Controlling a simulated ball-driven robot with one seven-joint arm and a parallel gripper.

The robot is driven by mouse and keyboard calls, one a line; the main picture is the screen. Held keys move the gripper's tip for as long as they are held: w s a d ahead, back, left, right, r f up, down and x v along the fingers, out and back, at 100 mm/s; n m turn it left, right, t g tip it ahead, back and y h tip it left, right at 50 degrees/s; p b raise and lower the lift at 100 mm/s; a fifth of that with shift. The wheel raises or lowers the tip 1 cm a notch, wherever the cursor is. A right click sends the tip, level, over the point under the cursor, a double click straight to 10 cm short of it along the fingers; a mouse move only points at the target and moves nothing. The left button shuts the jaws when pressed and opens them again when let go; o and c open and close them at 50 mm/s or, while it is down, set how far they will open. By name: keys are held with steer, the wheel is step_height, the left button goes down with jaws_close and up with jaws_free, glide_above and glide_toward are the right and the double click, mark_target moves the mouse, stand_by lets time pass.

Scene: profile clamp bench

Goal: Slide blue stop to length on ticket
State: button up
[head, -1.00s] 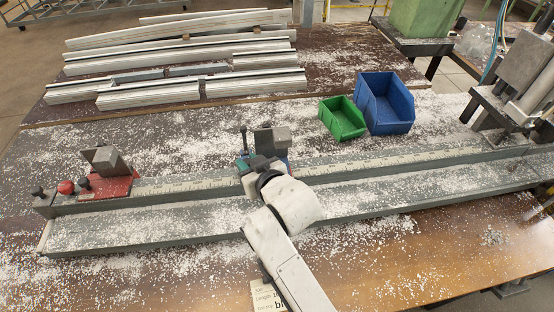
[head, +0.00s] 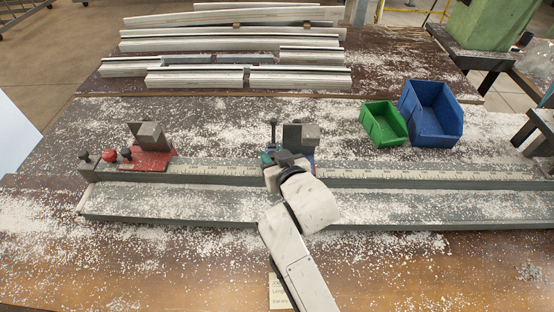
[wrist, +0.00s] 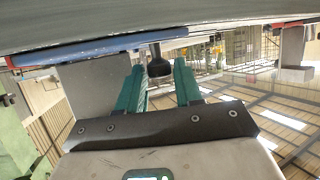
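The blue stop (head: 301,153) sits on the scaled rail (head: 215,171), near the middle, with a grey metal block and an upright dark handle on it. My gripper (head: 272,159) is at its front left side. In the wrist view the blue stop (wrist: 100,52) shows as a blue strip, with a black knob (wrist: 158,66) hanging from it. My gripper's teal fingers (wrist: 160,78) stand apart on either side of the knob, with small gaps showing. The ticket (head: 279,291) lies at the table's front edge, partly hidden by my arm; its text is unreadable.
A red stop (head: 148,160) with knobs sits at the rail's left end. A green bin (head: 384,124) and a blue bin (head: 432,116) stand behind the rail at right. Aluminium profiles (head: 195,78) lie at the back. White chips cover much of the bench.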

steer(key=v, duration=1)
steer(key=shift+s+b, duration=0.35)
steer(key=shift+b, duration=0.1)
steer(key=shift+d, duration=0.1)
